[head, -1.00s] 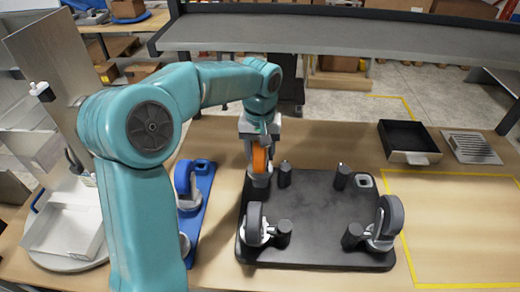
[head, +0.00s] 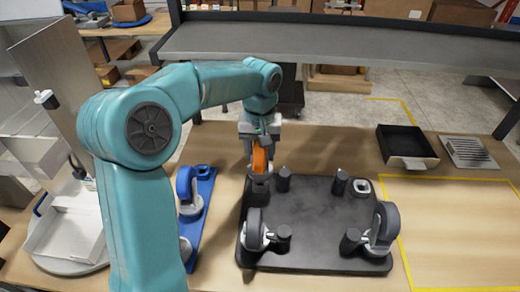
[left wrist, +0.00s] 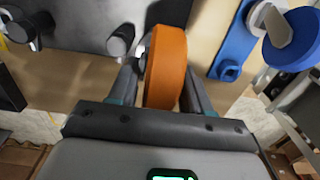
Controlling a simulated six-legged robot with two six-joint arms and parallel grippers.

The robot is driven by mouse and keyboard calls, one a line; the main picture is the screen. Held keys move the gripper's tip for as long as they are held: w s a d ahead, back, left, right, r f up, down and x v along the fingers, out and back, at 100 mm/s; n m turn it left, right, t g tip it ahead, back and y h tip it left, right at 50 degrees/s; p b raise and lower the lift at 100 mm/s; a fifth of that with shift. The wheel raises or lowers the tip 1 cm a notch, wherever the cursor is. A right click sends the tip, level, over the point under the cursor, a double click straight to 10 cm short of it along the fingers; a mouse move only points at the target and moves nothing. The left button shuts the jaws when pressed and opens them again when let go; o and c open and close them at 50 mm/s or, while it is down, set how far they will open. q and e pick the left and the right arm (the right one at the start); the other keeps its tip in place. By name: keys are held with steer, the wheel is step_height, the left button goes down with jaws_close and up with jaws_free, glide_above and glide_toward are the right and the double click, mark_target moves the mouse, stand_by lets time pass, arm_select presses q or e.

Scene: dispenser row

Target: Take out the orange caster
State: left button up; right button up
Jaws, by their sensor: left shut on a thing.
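The orange caster (head: 260,160) is at the far left corner of the black plate (head: 312,222). My left gripper (head: 259,148) is shut on it, coming down from above. In the left wrist view the orange wheel (left wrist: 167,66) sits upright between the two fingers (left wrist: 160,88). Below the wheel in the head view is a dark round post (head: 259,183). I cannot tell whether the caster's lower end is still in contact with the plate. My right gripper is not in view.
Two grey casters (head: 255,230) (head: 382,228) stand at the plate's near corners, with several dark posts. A blue plate (head: 201,210) with a blue caster (head: 186,186) lies to the left. A black tray (head: 406,146) and a grey grate (head: 468,151) lie far right. The yellow-outlined area is clear.

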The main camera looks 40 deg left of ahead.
arm_select(q)
steer(key=shift+r, duration=0.1)
steer(key=shift+r+p, duration=2.2)
steer(key=shift+r, duration=0.3)
steer(key=shift+f, duration=0.1)
